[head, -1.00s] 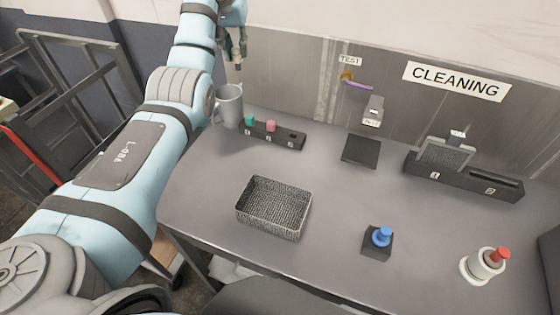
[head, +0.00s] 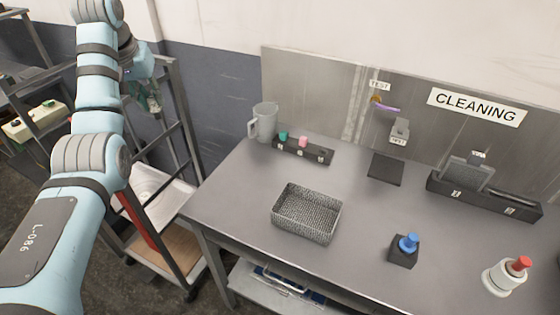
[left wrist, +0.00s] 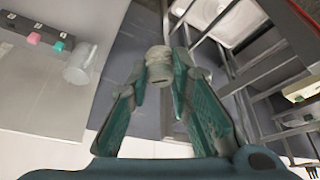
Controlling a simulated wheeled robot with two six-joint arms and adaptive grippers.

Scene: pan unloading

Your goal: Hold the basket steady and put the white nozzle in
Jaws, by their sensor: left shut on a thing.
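The wire-mesh basket (head: 301,229) sits empty on the grey table, left of the middle in the head view. My left gripper (head: 149,103) is off the table's left side, in front of a metal rack, well apart from the basket. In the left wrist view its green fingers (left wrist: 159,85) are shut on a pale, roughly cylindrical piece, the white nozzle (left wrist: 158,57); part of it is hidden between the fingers. My right gripper is not in view.
A grey jug (head: 265,122) and a dark holder (head: 316,157) with green and pink pieces stand at the table's back left. A blue-knobbed block (head: 404,252) and a white, red-topped bottle (head: 505,275) are at the right. The metal rack (head: 180,110) stands left of the table.

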